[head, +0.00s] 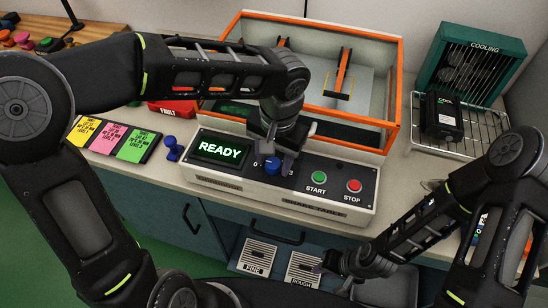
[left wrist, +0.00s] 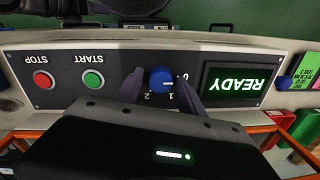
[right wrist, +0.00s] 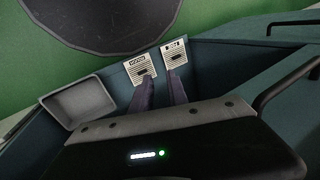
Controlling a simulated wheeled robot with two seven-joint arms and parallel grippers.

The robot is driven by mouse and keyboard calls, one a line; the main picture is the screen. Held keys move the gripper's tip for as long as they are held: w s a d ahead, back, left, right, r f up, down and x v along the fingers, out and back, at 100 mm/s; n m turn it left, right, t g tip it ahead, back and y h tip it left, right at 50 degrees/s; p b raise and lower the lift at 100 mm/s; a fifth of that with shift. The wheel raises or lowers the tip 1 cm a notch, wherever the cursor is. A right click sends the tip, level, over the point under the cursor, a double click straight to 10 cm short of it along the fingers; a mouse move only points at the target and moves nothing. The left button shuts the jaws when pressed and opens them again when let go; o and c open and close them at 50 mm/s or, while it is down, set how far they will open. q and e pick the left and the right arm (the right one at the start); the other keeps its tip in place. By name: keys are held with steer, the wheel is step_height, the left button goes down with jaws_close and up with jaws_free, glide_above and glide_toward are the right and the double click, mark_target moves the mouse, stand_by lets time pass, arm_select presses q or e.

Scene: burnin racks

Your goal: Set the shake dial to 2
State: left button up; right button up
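The blue shake dial (head: 272,166) sits on the control panel (head: 228,180) between the lit READY display (head: 220,150) and the green START button (head: 319,177). In the left wrist view, the picture is upside down and the dial (left wrist: 160,79) has marks 0, 1 and 2 around it. A short pale line on the knob points toward the 0 and 1 side; its exact mark is hard to tell. My left gripper (left wrist: 160,90) is open, one finger on each side of the dial; contact is unclear. My right gripper (right wrist: 161,92) is open and empty, low at the right.
The red STOP button (head: 354,186) is right of START. An orange-framed clear enclosure (head: 397,80) stands behind the panel. Coloured cards (head: 133,147) lie to the left. Below the counter, an open drawer shows FINE (head: 258,255) and ROUGH (head: 303,268) plates near my right gripper.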

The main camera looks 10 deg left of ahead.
arm_select(q)
jaws_close()
